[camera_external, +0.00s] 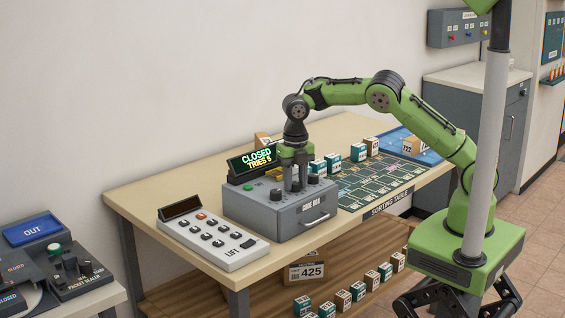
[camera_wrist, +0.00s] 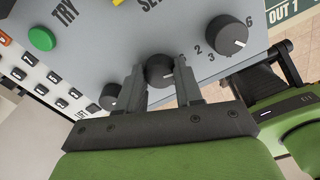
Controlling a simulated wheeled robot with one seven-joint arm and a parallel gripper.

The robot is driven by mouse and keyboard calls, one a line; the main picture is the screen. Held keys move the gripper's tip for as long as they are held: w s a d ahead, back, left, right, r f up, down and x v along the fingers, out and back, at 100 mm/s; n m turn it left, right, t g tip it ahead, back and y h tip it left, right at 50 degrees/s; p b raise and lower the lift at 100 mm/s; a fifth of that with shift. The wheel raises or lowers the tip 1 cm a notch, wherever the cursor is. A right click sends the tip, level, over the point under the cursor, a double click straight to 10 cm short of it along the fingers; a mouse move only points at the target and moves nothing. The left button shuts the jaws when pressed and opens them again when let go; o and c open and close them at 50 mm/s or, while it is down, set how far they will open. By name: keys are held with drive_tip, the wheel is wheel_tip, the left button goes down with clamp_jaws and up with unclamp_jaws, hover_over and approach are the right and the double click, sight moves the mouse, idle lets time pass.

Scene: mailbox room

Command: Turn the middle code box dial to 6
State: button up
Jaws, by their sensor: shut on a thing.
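The grey code box (camera_external: 270,214) stands on the sorting table, with a drawer handle on its front. Its display (camera_external: 253,158) reads "CLOSED TRIES 5". My gripper (camera_external: 293,183) points down over the box top, shut on the middle dial. In the wrist view the middle dial (camera_wrist: 159,70) sits between my two fingers (camera_wrist: 160,82). Its numbers are mostly hidden by the fingers, so I cannot tell its setting. Another dial (camera_wrist: 228,35) with numbers up to 6 is to the right, and a third dial (camera_wrist: 111,96) is to the left. A green TRY button (camera_wrist: 41,39) is at the upper left.
A white LIFT keypad (camera_external: 213,237) lies left of the box. A green sorting mat (camera_external: 375,187) with small boxes is to the right, and a blue tray (camera_external: 425,157) lies beyond. A shelf (camera_external: 200,300) below holds more boxes. A packet sealer (camera_external: 78,278) stands at the far left.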

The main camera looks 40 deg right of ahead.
sight(295, 182)
drive_tip(key=shift+r, duration=0.1)
idle(0.3)
drive_tip(key=o, duration=1)
drive_tip(key=shift+o, duration=0.2)
wheel_tip(295, 182, up, 16)
drive_tip(key=p, duration=0.6)
drive_tip(key=shift+f, duration=0.2)
